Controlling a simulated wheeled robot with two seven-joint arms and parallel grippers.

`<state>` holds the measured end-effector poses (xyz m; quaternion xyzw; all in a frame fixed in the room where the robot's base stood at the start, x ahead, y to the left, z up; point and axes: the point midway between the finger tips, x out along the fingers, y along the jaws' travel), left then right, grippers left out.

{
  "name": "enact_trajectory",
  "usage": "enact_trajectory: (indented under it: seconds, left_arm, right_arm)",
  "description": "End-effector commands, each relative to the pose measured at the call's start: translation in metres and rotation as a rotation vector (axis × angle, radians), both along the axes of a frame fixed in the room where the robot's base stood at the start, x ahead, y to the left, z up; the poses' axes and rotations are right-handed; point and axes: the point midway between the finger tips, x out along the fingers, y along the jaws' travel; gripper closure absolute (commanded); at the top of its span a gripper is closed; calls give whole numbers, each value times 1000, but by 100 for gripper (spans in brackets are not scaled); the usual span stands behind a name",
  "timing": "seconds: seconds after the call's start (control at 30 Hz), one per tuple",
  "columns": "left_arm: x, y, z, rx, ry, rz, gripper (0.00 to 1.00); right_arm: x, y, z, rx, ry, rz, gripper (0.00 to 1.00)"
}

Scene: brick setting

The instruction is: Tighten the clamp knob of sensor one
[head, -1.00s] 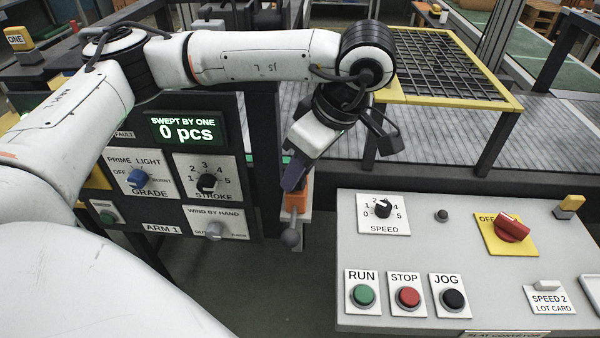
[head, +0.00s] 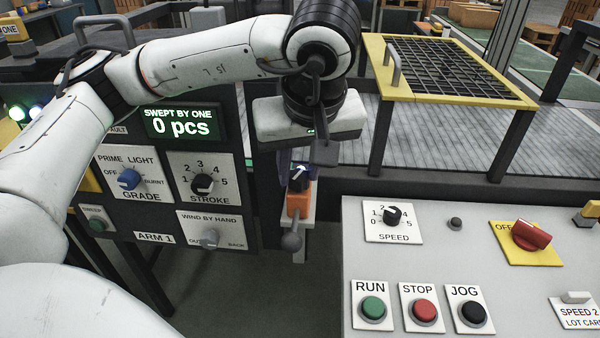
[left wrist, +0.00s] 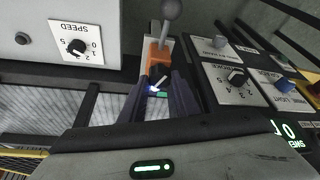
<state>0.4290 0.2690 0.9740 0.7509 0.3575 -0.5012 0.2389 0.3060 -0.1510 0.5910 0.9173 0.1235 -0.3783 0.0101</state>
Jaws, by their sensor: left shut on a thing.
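The sensor is a small orange block (head: 298,201) on a pale bracket beside the ARM 1 panel, with a grey ball-ended stem below it. Its clamp knob (head: 299,177) is dark with a white pointer mark, at the block's top. My left gripper (head: 297,168) comes down from above and is shut on the knob. In the left wrist view the orange block (left wrist: 157,55) lies just beyond the fingers, and the knob (left wrist: 157,76) sits between the fingertips. The knob's far side is hidden. My right gripper is not in view.
The ARM 1 panel (head: 155,212) with its dials stands close to the left; its display reads 0 pcs. The conveyor console (head: 385,275) with RUN, STOP and JOG buttons is close to the right. A yellow-framed mesh table (head: 455,100) stands behind.

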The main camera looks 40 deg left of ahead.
Motion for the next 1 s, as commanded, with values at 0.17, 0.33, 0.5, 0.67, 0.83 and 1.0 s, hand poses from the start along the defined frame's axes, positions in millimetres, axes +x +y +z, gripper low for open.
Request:
enact_trajectory:
  seconds: [0.17, 0.33, 0.5, 0.67, 0.83, 1.0]
  left_arm:
    - [0, 0, 1, -2, -1, -23, 94]
    - [0, 0, 1, -2, -1, -27, 94]
    - [0, 0, 1, -2, 0, -25, 94]
    - [0, 0, 1, -2, 0, -25, 53]
    - [0, 0, 0, -1, 0, -25, 53]
    - [-1, -1, 4, -1, 0, -25, 53]
  right_arm:
    - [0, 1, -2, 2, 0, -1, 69]
    - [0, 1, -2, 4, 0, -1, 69]
    - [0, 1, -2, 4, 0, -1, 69]
    - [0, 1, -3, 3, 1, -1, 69]
    - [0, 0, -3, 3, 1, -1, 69]
    - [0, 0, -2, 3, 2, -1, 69]
